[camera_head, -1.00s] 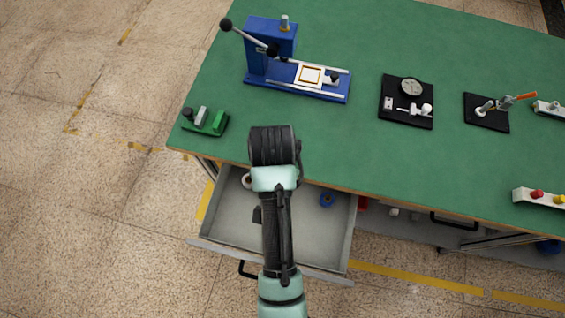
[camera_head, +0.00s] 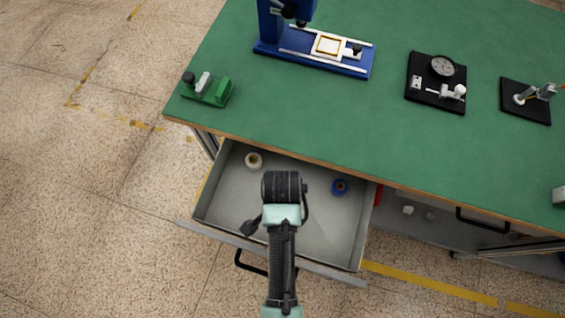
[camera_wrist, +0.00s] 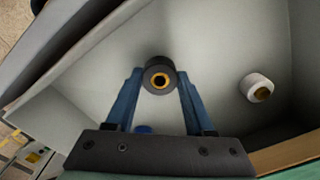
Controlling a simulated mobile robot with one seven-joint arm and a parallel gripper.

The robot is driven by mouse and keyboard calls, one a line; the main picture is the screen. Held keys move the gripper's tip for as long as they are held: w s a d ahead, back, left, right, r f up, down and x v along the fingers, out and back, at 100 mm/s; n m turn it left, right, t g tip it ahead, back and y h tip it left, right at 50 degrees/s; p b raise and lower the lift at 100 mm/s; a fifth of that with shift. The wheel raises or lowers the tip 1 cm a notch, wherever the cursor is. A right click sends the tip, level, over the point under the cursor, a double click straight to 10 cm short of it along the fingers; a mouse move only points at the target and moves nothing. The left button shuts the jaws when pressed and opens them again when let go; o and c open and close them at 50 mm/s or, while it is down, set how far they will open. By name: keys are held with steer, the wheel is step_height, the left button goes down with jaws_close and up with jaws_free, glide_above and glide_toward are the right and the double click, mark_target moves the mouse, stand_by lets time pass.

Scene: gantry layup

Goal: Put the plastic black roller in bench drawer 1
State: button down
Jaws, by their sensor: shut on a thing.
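The plastic black roller (camera_wrist: 158,67), with an orange-yellow core, is held between the blue fingers of my gripper (camera_wrist: 159,79) in the wrist view. The open bench drawer (camera_head: 225,205), a grey tray under the green bench, lies below my arm in the head view. Its pale floor (camera_wrist: 225,45) spreads behind the roller in the wrist view. My arm hides the gripper and roller in the head view. Their height above the drawer floor is hard to tell.
In the drawer are a white roller (camera_head: 254,160) at the back left and a blue roller (camera_head: 340,187) to the right. The green bench top (camera_head: 330,110) overhangs the drawer's back. Its green fixture (camera_head: 210,90) and blue press (camera_head: 315,60) stand clear of my arm.

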steer(key=shift+f, duration=1.4)
steer(key=shift+f, duration=0.2)
steer(key=shift+c, duration=1.4)
jaws_free()
steer(key=shift+r, duration=0.15)
